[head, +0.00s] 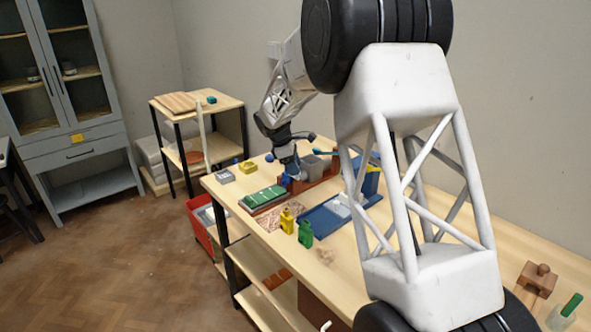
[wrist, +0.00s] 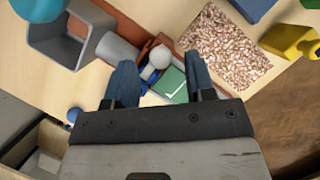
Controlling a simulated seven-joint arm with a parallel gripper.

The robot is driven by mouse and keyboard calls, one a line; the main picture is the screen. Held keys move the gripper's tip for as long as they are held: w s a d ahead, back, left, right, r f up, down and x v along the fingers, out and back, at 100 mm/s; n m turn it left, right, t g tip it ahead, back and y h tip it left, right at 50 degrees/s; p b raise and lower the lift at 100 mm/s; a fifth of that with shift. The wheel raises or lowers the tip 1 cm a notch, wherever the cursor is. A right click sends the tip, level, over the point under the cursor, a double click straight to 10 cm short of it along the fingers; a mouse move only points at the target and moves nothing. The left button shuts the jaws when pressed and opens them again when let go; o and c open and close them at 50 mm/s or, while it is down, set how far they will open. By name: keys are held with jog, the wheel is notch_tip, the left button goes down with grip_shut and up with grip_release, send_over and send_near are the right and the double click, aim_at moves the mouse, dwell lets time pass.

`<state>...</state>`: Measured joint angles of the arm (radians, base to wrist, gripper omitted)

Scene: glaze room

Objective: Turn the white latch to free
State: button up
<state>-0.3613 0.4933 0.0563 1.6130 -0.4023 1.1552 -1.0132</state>
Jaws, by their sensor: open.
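My gripper (wrist: 157,75) is open, with its two dark blue fingers apart in the wrist view. Between the fingertips show a small white rounded piece (wrist: 160,57), which may be the white latch, and a green panel (wrist: 171,83) with a white mark. I cannot tell whether either finger touches them, or how the latch is turned. In the head view my gripper (head: 287,166) hangs low over the far part of the bench, behind a green board (head: 264,198). The latch cannot be made out there.
A grey hollow block (wrist: 68,48) and a brown-red strip (wrist: 150,45) lie close by the left finger. A speckled mat (wrist: 224,46) and a yellow piece (wrist: 287,40) lie at right. A blue tray (head: 325,218) and a green bottle (head: 305,235) stand on the bench (head: 345,270).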

jog(key=shift+d+f, duration=0.3)
jog(key=shift+f, duration=0.35)
jog(key=c, duration=0.9)
